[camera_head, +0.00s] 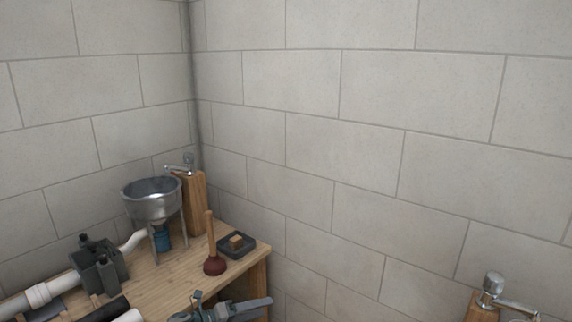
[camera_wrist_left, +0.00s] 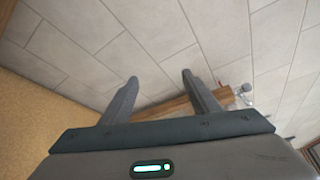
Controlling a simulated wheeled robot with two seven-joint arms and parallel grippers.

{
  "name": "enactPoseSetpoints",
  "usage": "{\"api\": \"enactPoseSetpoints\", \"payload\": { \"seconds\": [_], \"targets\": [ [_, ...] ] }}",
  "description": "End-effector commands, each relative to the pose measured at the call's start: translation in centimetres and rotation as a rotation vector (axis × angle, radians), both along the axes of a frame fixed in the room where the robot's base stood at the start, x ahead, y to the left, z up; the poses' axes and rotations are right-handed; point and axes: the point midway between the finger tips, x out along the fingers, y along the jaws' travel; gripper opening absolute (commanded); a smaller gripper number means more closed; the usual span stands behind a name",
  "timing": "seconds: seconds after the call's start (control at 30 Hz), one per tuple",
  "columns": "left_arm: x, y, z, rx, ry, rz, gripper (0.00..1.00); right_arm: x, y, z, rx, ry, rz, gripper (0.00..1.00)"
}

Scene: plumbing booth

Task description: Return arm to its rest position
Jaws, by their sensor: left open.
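My left gripper (camera_head: 255,308) is at the bottom edge of the head view, in front of the wooden bench and partly cut off by the frame. In the left wrist view its two dark fingers (camera_wrist_left: 160,80) stand well apart with nothing between them. Beyond the fingertips are the grey block wall and a wooden post (camera_wrist_left: 185,103) with a metal tap (camera_wrist_left: 241,92) at its end. My right gripper does not show.
The wooden bench (camera_head: 190,275) carries a metal basin (camera_head: 152,200), a plunger (camera_head: 214,264), a dark tray (camera_head: 236,248) with a small block, a dark fixture (camera_head: 100,267) and white pipe (camera_head: 65,286). Another tap (camera_head: 493,285) stands at lower right. Bare wall (camera_head: 340,130) fills the rest.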

Motion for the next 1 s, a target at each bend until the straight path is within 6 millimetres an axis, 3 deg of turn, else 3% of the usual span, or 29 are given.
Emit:
{"api": "enactPoseSetpoints", "payload": {
  "seconds": [0.03, 0.1, 0.27, 0.4, 0.67, 1.0],
  "targets": [
    [-1.3, 0.3, -3.2, -0.049, 0.082, 0.072, 0.56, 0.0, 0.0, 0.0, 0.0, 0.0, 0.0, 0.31],
    [-2.7, 1.1, -6.8, -0.115, 0.189, 0.177, 0.56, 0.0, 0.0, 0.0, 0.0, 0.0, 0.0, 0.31],
    [-6.6, 3.1, -14.7, -0.245, 0.418, 0.399, 0.56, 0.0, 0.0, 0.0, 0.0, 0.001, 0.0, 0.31],
    [-11.0, 5.2, -21.1, -0.336, 0.599, 0.58, 0.56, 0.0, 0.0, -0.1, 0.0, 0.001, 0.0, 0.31],
    [-20.9, 8.8, -31.5, -0.471, 0.898, 0.896, 0.56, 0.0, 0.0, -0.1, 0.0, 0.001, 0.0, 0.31],
    [-36.7, 12.8, -41.9, -0.6, 1.229, 1.296, 0.56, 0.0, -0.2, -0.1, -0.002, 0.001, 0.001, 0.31]
  ]
}}
